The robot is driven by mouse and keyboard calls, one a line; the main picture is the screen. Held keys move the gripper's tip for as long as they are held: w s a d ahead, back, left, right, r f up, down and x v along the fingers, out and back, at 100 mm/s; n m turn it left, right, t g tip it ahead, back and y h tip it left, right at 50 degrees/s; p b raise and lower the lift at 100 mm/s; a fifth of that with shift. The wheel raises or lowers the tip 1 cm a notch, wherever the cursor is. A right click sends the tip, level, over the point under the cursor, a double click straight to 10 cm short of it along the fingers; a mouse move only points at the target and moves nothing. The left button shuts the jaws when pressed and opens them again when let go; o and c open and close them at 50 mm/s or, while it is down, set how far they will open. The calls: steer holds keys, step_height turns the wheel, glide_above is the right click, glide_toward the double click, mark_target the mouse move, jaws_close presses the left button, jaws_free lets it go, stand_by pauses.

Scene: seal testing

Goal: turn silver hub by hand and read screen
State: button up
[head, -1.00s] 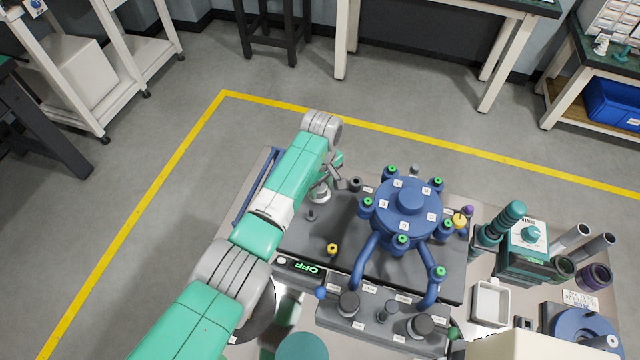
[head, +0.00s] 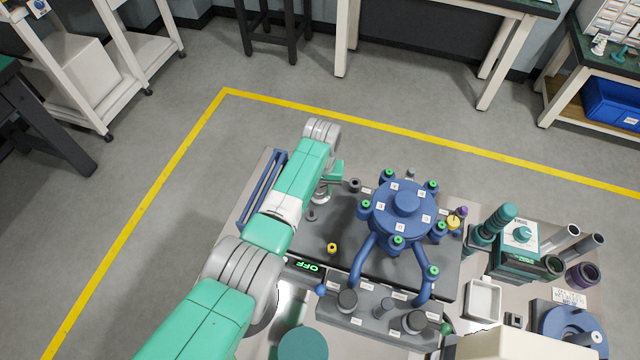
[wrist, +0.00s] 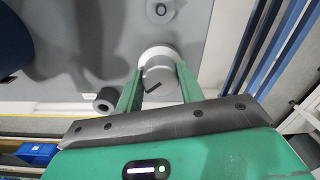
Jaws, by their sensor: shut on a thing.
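The silver hub (wrist: 160,75) is a short round cylinder with a dark line on its face, set on a paler round base. In the wrist view it stands between the two green fingers of my gripper (wrist: 158,86), which is shut on it. In the head view my gripper (head: 332,176) is at the hub (head: 321,196), at the far left of the dark bench plate. My wrist partly hides the hub there. The small screen (head: 308,266) shows green letters reading OFF, turned upside down, nearer the camera beside my arm.
A blue manifold (head: 407,203) with several green-tipped ports stands right of my gripper. Blue rails (head: 262,187) run along the plate's left edge. A yellow-topped knob (head: 332,248) and a dark block with knobs (head: 370,325) are nearer. Clear floor lies beyond the bench.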

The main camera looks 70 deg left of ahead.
mark_target(319, 188)
steer(key=m+p, duration=0.1)
steer(key=m, duration=1.1)
steer(key=shift+m, duration=0.7)
steer(key=o, duration=1)
steer(key=shift+s, duration=0.1)
step_height(319, 188, up, 8)
steer(key=p, duration=0.3)
steer(key=shift+p, duration=0.35)
steer(key=shift+f, duration=0.1)
